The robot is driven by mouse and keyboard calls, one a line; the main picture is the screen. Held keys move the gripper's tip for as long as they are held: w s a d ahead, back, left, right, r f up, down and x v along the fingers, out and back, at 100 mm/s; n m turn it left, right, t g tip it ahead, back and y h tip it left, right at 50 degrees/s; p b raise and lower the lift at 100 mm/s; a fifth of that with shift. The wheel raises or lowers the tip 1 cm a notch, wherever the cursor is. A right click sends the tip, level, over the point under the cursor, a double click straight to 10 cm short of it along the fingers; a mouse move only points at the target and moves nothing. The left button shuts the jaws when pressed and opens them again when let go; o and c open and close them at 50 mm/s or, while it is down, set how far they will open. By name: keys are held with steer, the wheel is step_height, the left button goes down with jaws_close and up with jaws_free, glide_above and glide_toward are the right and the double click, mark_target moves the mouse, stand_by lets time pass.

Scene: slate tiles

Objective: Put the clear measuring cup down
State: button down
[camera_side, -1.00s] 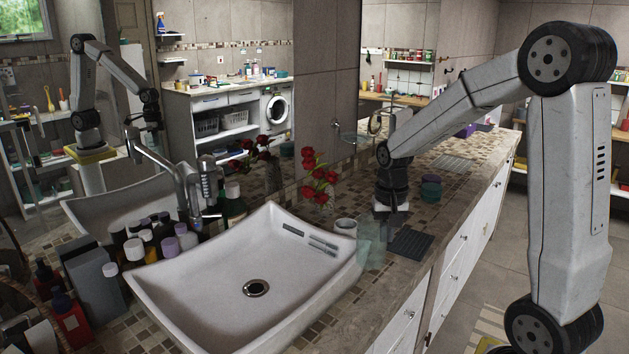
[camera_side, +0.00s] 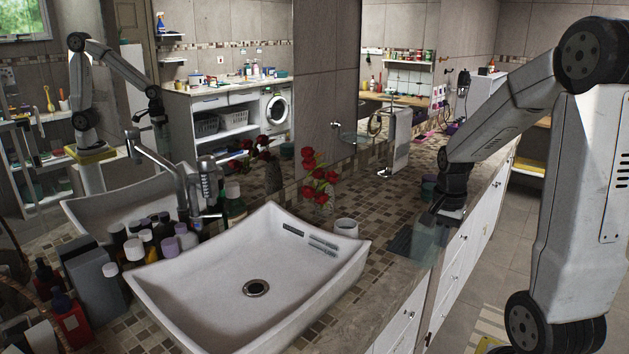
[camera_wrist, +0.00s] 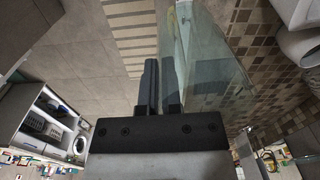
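In the wrist view the cup (camera_wrist: 215,65) is see-through and lies to the right of my gripper's fingers (camera_wrist: 161,85). The fingers are close together with the cup's near wall between them. Tiled counter shows through and beyond the cup, and floor lies to its left. Whether the cup's base touches anything cannot be told.
A white basin (camera_side: 200,290) fills the near counter, with a small white cup (camera_side: 346,228) at its right corner. Red flowers (camera_side: 318,180) stand behind.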

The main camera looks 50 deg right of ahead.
steer(key=shift+w, duration=0.1)
steer(key=w+d+f, duration=0.7)
steer(key=w+f, duration=0.1)
steer(key=w, duration=0.2)
steer(key=shift+w+f, duration=0.25)
steer(key=shift+f, duration=0.1)
steer(key=shift+w+d+f, duration=0.1)
steer(key=shift+d, duration=0.05)
steer(key=shift+w+d+f, duration=0.15)
steer(key=shift+w+f, duration=0.05)
steer(key=shift+f, duration=0.75)
steer(key=shift+w+d+f, duration=0.1)
steer(key=shift+w+f, duration=0.05)
steer(key=shift+f, duration=0.75)
steer(key=shift+f, duration=0.2)
